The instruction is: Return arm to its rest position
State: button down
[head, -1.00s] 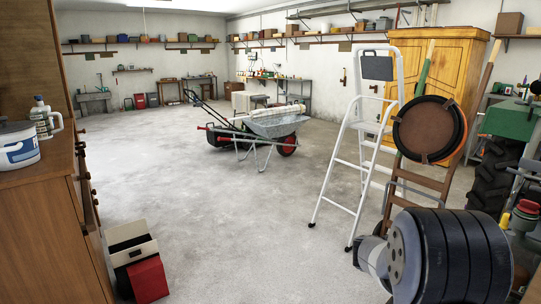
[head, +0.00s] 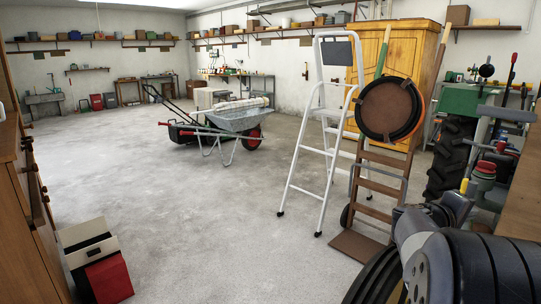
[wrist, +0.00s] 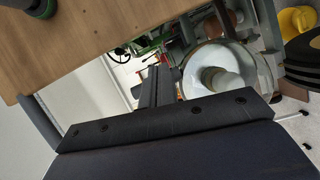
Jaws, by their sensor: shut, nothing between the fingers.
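My gripper (wrist: 156,82) shows in the wrist view as a dark base bar with narrow dark fingers pointing up the picture. The fingers are shut together and hold nothing. They hang beside the edge of a wooden top (wrist: 110,35). Behind them is a round white part with a pale hub (wrist: 225,82). In the head view my arm is folded at the lower right as dark and grey links. I cannot make out the gripper's fingers there.
A white stepladder (head: 325,130) and a hand truck (head: 378,190) stand near my arm. A wooden bench edge (head: 520,205) is at the far right. A red-and-cream box (head: 97,262) is on the floor at left. The middle floor is clear around the wheelbarrow (head: 238,120).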

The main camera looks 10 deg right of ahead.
jog(key=shift+s+d+r+n+t+b, duration=0.15)
jog(key=shift+s+d+n+t+b, duration=0.15)
jog(key=shift+s+b, duration=0.35)
jog(key=shift+s+d+r+n+t+b, duration=0.15)
jog(key=shift+s+d+t+b, duration=0.2)
jog(key=shift+s+b, duration=0.3)
jog(key=shift+s+d+r+n+t+b, duration=0.1)
jog(key=shift+s+d+n+t+b, duration=0.2)
jog(key=shift+s+b, duration=0.35)
jog(key=shift+a+f, duration=0.1)
jog(key=shift+f, duration=0.05)
